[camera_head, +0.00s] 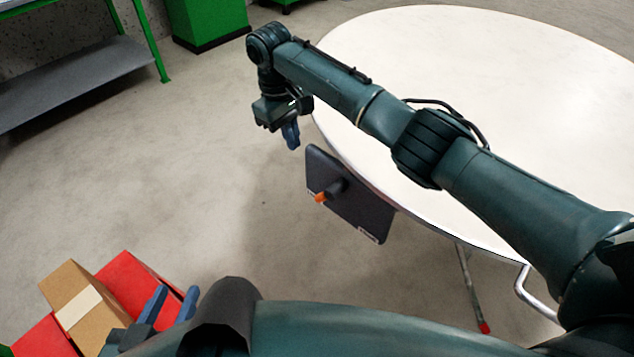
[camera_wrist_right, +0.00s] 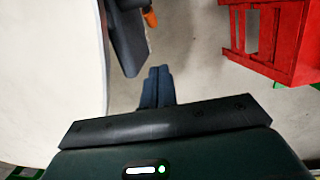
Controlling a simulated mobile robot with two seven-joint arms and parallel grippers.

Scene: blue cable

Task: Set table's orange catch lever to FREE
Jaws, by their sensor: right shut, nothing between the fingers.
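The orange catch lever (camera_head: 320,197) has an orange tip on a dark hub. It sits on a dark panel (camera_head: 360,205) at the edge of the round white table (camera_head: 540,90). Small pale labels on the panel are too small to read. In the right wrist view the orange tip (camera_wrist_right: 150,17) shows at the top, beside the dark panel (camera_wrist_right: 124,38). My right gripper (camera_head: 291,136) is shut and empty, above and left of the panel in the head view and apart from the lever. Its fingers (camera_wrist_right: 157,85) are together. My left gripper (camera_head: 170,303) is open, low at the left, far from the lever.
A cardboard box (camera_head: 75,300) and red containers (camera_head: 135,280) stand near my left gripper. A red crate (camera_wrist_right: 282,40) shows in the right wrist view. A grey shelf (camera_head: 75,80) and green cabinet (camera_head: 207,20) stand behind. The floor left of the panel is clear.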

